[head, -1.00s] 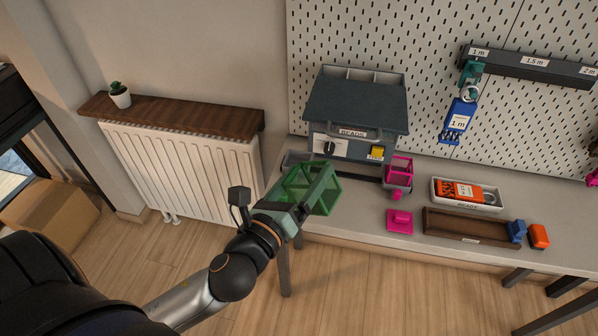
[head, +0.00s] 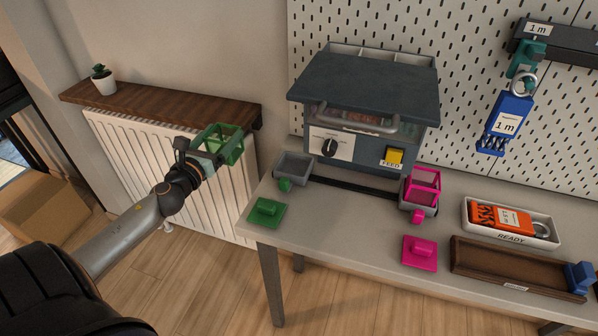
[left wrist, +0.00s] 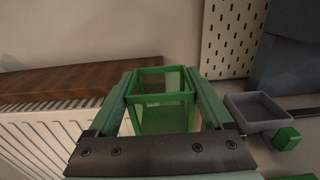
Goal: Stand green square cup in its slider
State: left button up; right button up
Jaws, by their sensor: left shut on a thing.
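The green square cup (head: 226,144) is an open-topped see-through box with green edges. My left gripper (head: 208,152) is shut on it and holds it in the air, left of the table and in front of the radiator. In the left wrist view the cup (left wrist: 163,103) sits upright between the two fingers. The grey slider tray with a green knob (head: 295,167) is at the left end of the rail and looks empty; it also shows at the right of the left wrist view (left wrist: 258,111). My right gripper is not in view.
A green lid (head: 267,211) lies at the table's left corner. A pink cup (head: 422,185) stands in the right slider, with a pink lid (head: 420,252) in front. The bead machine (head: 365,105) stands behind the rail. A wooden shelf (head: 160,107) is over the radiator.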

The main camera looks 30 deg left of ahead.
pick_arm(q)
jog(key=shift+w+a, duration=0.25)
jog(key=shift+a, duration=0.05)
jog(key=w+d+f, duration=0.1)
jog(key=w+d, duration=0.1)
jog(key=d, duration=0.3)
jog(key=w+d+f, duration=0.1)
jog(key=w+d, duration=0.1)
jog(key=d, duration=0.3)
jog(key=w+d+f+b, duration=0.1)
jog(key=w+d, duration=0.2)
jog(key=d, duration=0.3)
jog(key=shift+w+f, duration=0.1)
jog(key=shift+f, duration=0.3)
jog(key=shift+r, duration=0.15)
jog(key=o, duration=1.2)
jog(key=shift+c, duration=0.2)
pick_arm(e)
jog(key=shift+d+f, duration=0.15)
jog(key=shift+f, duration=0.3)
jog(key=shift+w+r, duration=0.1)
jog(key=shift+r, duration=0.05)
